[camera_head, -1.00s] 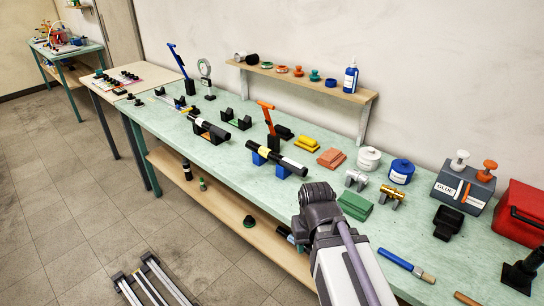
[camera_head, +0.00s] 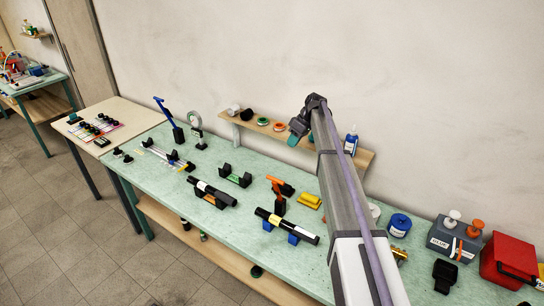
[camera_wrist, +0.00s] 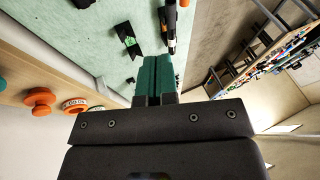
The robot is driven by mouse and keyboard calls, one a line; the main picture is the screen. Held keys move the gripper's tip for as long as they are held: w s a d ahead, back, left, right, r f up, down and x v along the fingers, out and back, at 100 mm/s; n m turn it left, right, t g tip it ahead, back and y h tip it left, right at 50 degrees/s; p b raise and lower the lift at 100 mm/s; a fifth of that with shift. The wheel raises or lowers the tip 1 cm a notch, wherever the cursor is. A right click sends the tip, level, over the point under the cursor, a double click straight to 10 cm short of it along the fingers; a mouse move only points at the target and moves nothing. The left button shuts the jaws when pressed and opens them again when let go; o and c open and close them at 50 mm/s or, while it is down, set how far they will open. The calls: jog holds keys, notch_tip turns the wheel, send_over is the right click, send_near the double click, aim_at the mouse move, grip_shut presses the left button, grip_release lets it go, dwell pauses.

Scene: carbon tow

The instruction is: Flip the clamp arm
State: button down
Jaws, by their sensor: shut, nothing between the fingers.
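Two lever clamps stand on the green bench (camera_head: 150,190). One clamp has a blue arm (camera_head: 166,112) that rises from a dark base and leans left. The other clamp (camera_head: 279,203) has an orange arm (camera_head: 275,180) on a black base, near the middle of the bench behind a black tube. My gripper (camera_head: 293,140) is up by the wall shelf, above and apart from both clamps. Its green fingers (camera_wrist: 153,77) are together and empty in the wrist view. I cannot tell whether either clamp grips anything.
The wall shelf (camera_head: 362,155) with small pots and a blue bottle (camera_head: 351,140) is close to my gripper. A black tube with a yellow band (camera_head: 287,226) lies on blue supports. Another tube (camera_head: 212,192) and a black bracket (camera_head: 235,176) stand left of it.

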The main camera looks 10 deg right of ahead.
jog(key=s+a+f+b, duration=0.4)
jog(key=a+f+b, duration=0.2)
jog(key=f+b, duration=0.4)
jog(key=shift+s+f+n+b, duration=0.2)
jog(key=shift+s+n+b, duration=0.1)
jog(key=shift+b, duration=0.15)
jog(key=shift+s, duration=0.15)
